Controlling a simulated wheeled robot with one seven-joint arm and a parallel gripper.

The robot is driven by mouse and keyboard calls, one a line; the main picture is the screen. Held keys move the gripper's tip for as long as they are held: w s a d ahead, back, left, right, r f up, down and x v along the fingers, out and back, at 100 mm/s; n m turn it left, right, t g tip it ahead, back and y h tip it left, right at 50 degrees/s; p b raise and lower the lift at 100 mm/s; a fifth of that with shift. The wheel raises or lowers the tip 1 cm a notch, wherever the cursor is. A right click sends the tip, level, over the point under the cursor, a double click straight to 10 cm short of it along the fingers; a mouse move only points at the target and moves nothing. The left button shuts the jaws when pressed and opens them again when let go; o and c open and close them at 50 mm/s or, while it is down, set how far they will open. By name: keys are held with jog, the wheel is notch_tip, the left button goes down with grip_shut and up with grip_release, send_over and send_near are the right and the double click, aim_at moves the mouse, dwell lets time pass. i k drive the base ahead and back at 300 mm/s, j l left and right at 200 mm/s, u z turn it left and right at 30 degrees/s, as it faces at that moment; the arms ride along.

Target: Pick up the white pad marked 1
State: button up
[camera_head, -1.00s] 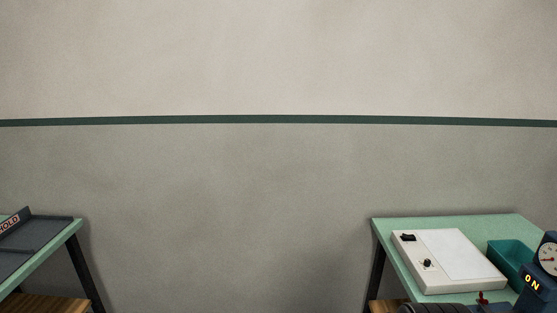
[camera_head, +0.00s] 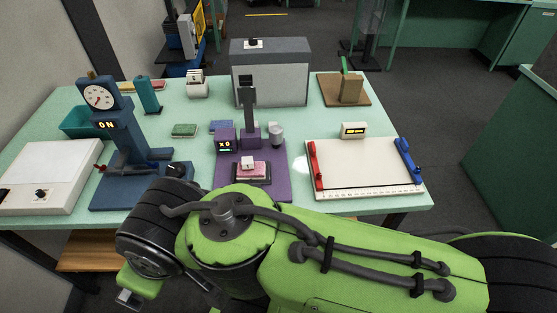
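A small white pad (camera_head: 248,162) with a dark mark, which looks like a 1, lies on a pink block (camera_head: 250,174). The block sits on a dark plate at the front of the purple machine (camera_head: 225,182). My green arm crosses the bottom of the view, in front of the table. What looks like part of my gripper (camera_head: 130,296) shows low at the left, below the table edge and well apart from the pad. Its fingers are too hidden to tell whether they are open.
The green table (camera_head: 190,105) also carries a blue dial stand (camera_head: 115,140), a white panel box (camera_head: 45,180), a grey cabinet (camera_head: 270,75), a white board (camera_head: 365,165) with red and blue clamps, and a wooden block stand (camera_head: 345,90). Another marked white piece (camera_head: 196,88) stands farther back.

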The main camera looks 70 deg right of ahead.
aim_at(247, 162)
jog(key=z, duration=2.1)
jog(key=l+u, duration=0.25)
jog(key=u, duration=0.2)
jog(key=l+u, duration=0.25)
jog(key=u, duration=0.15)
jog(key=l+u, duration=0.2)
jog(key=u, duration=0.25)
jog(key=k+l+u, duration=0.1)
jog(key=u, duration=0.3)
jog(key=k+l+u, duration=0.15)
jog(key=l+u, duration=0.15)
jog(key=u, duration=0.15)
